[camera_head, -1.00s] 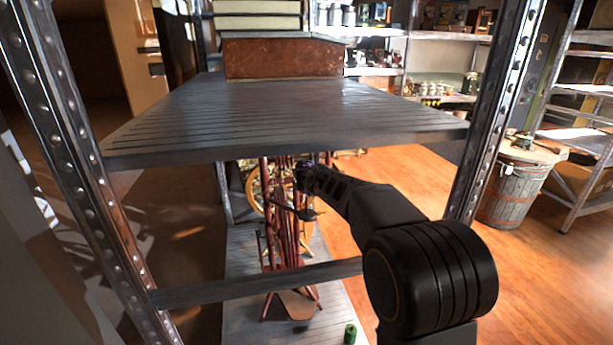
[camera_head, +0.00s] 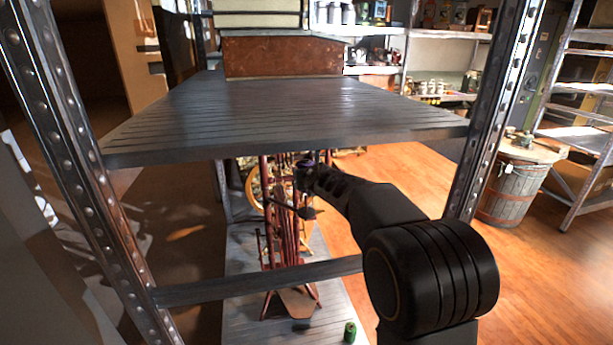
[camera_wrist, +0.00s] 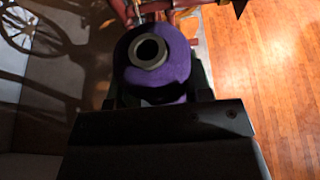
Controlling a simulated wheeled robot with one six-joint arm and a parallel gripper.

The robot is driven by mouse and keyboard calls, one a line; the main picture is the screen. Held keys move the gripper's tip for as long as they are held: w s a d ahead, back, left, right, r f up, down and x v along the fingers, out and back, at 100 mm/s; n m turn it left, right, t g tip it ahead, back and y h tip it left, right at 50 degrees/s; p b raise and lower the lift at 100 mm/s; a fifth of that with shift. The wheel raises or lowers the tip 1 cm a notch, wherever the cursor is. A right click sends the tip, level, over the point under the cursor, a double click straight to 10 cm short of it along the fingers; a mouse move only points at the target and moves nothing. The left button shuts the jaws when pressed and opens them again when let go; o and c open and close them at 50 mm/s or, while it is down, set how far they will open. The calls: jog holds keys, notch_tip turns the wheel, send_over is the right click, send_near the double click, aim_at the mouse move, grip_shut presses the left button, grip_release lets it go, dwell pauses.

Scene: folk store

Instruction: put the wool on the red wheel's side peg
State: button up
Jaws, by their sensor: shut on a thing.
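The wool is a purple spool (camera_wrist: 160,75) with a grey ring-shaped core end, seen in the wrist view. My gripper (camera_wrist: 155,92) is shut on it, with a dark finger on each side. In the head view my gripper (camera_head: 304,180) is under the dark shelf, beside the upper part of the red spinning wheel (camera_head: 293,290). Part of the red frame also shows in the wrist view (camera_wrist: 180,5), just beyond the spool. I cannot tell whether the spool touches a peg, and the side peg is not clearly visible.
A dark slatted shelf (camera_head: 270,115) hangs over the work area, between metal posts (camera_head: 485,120). A crossbar (camera_head: 220,287) runs in front. A yellowish wheel (camera_head: 254,188) stands behind the red one. A green spool (camera_head: 350,332) stands on the lower shelf. Open wooden floor lies to the right.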

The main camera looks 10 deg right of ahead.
jog(key=shift+f, duration=0.1)
jog(key=b, duration=0.7)
send_over(307, 213)
jog(key=shift+w+f, duration=0.1)
jog(key=shift+f, duration=3.45)
jog(key=o, duration=1)
jog(key=shift+c, duration=0.2)
jog(key=p+v, duration=0.3)
jog(key=v, duration=1)
jog(key=shift+s+r, duration=0.15)
jog(key=shift+s, duration=0.2)
